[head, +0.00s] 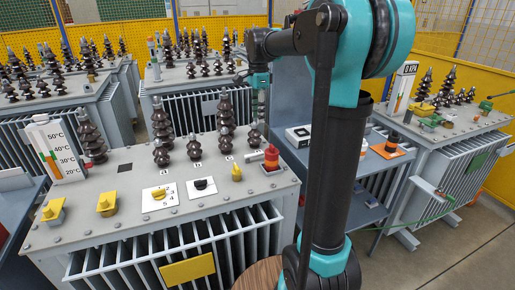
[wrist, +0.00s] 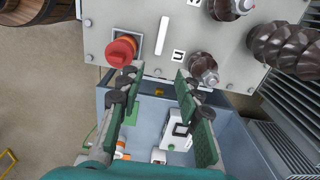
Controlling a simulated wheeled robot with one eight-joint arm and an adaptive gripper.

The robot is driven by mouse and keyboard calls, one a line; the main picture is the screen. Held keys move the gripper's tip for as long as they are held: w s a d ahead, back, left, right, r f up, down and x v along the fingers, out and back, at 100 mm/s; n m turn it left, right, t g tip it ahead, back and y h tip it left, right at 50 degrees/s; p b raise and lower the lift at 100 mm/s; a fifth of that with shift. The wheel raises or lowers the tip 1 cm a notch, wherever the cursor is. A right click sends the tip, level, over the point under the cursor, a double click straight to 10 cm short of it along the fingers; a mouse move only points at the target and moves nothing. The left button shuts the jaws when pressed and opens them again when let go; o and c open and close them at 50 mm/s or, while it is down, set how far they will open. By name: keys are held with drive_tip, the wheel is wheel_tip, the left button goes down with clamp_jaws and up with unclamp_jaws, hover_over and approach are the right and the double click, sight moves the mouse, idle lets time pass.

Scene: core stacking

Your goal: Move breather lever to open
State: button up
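The grey transformer (head: 120,195) stands in front with gauges, knobs and brown insulators on its top. A red-capped fitting with an orange body (head: 271,158) sits near its right back corner; it also shows in the wrist view (wrist: 122,50). A pale bar (head: 253,156) lies beside it, white in the wrist view (wrist: 162,36). I cannot tell for sure which part is the breather lever. My gripper (head: 258,108) hangs behind the red-capped fitting, near the back right insulator. In the wrist view my gripper (wrist: 156,73) is open, its fingers apart and nothing between them.
A blue-grey shelf (head: 340,185) stands right of the transformer, with a white device (head: 299,136) and an orange item on it. Brown insulators (head: 226,120) rise close to my gripper. Another transformer (head: 440,150) stands at the right. A wooden barrel (wrist: 40,10) shows at top left.

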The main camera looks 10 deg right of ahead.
sight(258, 153)
wheel_tip(258, 153, down, 15)
drive_tip(key=shift+f, duration=0.2)
drive_tip(key=shift+c, duration=0.2)
clamp_jaws()
idle(0.4)
